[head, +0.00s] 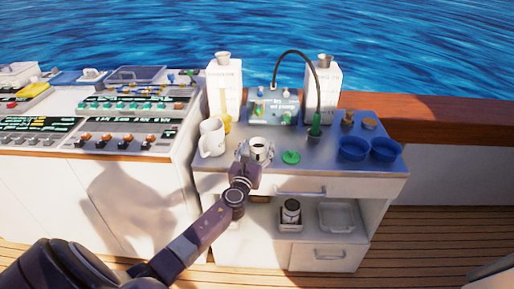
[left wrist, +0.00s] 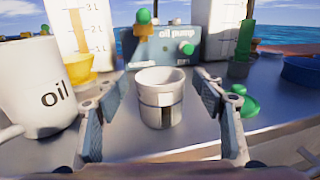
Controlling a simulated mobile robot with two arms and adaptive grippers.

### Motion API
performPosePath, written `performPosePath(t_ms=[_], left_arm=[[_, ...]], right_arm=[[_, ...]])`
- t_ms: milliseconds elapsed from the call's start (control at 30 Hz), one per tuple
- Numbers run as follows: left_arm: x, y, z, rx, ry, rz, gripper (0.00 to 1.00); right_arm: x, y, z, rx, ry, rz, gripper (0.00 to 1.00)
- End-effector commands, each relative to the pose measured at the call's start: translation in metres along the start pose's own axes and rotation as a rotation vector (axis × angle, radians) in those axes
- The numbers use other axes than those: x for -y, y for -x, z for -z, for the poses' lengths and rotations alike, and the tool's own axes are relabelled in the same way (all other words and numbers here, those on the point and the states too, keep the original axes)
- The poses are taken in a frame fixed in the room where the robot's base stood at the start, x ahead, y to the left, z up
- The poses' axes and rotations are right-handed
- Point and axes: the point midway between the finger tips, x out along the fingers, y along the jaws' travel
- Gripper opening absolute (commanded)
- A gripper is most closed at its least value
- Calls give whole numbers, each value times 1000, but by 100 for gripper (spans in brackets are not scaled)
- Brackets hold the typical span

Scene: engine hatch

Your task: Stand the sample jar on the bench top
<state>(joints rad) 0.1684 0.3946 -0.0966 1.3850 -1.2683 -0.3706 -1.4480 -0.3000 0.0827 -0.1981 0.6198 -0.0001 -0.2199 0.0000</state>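In the left wrist view the jar (left wrist: 160,98) is between the fingers of my left gripper (left wrist: 163,88), with a gap on each side. The left gripper (head: 256,153) is open, reaching in from the front edge of the bench. The jar's base seems to rest on the bench top (left wrist: 190,148). My right gripper is not in view.
A white oil jug (head: 212,138) and yellow funnel (head: 225,124) are left of the jar. A green lid (head: 291,156) and blue bowls (head: 353,149) are to the right. The oil pump (head: 273,106) stands behind. A second jar (head: 291,210) sits on the shelf below.

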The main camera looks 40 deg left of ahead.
Motion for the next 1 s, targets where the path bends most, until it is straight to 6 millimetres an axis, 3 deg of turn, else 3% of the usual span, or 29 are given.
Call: performPosePath(t_ms=[333, 800, 1000], left_arm=[[0, 3, -4, -1, -1, 1, 62], [0, 86, -2, -2, -1, 2, 62], [0, 111, -2, -1, -1, 1, 62]], right_arm=[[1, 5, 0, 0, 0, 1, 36], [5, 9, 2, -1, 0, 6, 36], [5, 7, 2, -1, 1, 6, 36]])
